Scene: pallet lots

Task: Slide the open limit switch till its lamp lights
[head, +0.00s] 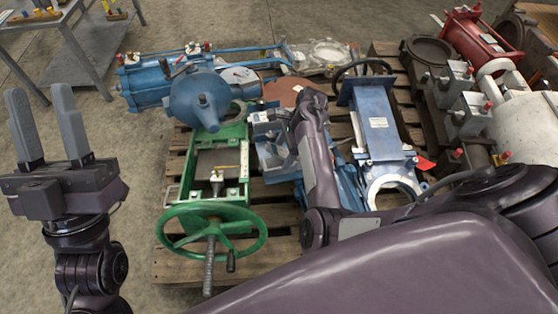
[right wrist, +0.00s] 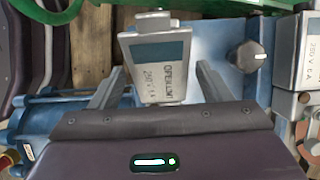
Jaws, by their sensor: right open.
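The open limit switch (right wrist: 160,68) is a pale grey box with a dark band and printed label, seen in the right wrist view. My right gripper (right wrist: 160,72) is open, with one finger on each side of the switch; gaps show, and I cannot tell whether either finger touches it. I cannot make out a lit lamp on the switch. In the head view my right forearm covers much of this spot, and the right fingers are not clear there. My left gripper (head: 39,92) is open and empty, raised over the floor at the left.
A green valve with a handwheel (head: 212,235), blue actuators (head: 200,98) and a blue gate valve (head: 380,125) crowd the wooden pallet (head: 172,258).

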